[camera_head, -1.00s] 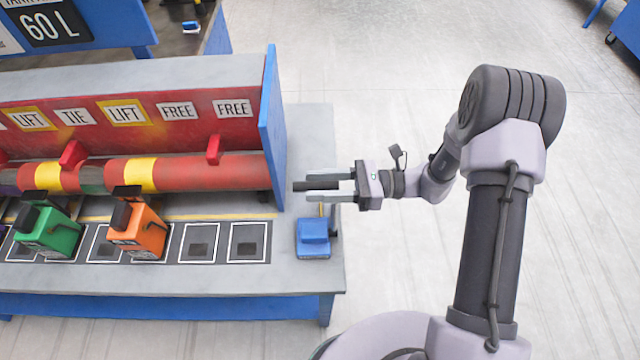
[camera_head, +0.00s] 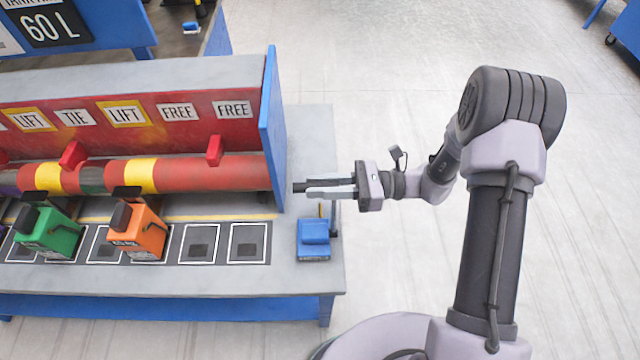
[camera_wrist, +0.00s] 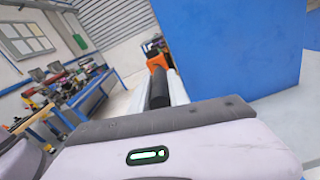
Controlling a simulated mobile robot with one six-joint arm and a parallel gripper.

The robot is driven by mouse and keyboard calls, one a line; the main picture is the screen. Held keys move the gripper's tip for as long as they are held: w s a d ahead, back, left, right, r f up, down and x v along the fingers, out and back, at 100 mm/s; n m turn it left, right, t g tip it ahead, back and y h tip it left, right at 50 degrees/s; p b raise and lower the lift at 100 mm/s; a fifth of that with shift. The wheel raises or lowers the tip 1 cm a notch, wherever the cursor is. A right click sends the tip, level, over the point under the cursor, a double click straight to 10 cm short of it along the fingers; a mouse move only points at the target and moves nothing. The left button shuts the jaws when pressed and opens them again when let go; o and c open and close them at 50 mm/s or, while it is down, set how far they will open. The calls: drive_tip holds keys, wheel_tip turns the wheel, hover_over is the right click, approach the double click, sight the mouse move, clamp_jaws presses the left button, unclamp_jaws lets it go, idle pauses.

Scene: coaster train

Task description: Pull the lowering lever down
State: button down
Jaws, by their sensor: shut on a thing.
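The lowering lever is a thin upright post with a dark grip (camera_head: 299,187), beside a blue block (camera_head: 314,238) at the right end of the bench. My gripper (camera_head: 318,188) comes in from the right and is shut on the dark grip, whose end sticks out to the left past the fingertips. In the wrist view the black grip (camera_wrist: 159,90) lies between my two pale fingers.
A blue end panel (camera_head: 272,130) stands just left of my gripper; it fills the right of the wrist view. An orange unit (camera_head: 139,233) and a green unit (camera_head: 50,231) stand on the bench.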

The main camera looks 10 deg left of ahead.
idle(0.9)
drive_tip(key=s+d+n+b, duration=0.2)
drive_tip(key=s+n, duration=0.5)
drive_tip(key=s, duration=0.3)
drive_tip(key=shift+s+d+f+n, duration=0.2)
drive_tip(key=shift+s+d+n, duration=0.1)
drive_tip(key=shift+s+n, duration=0.1)
idle(0.4)
drive_tip(key=c, duration=1.3)
unclamp_jaws()
drive_tip(key=shift+o, duration=0.2)
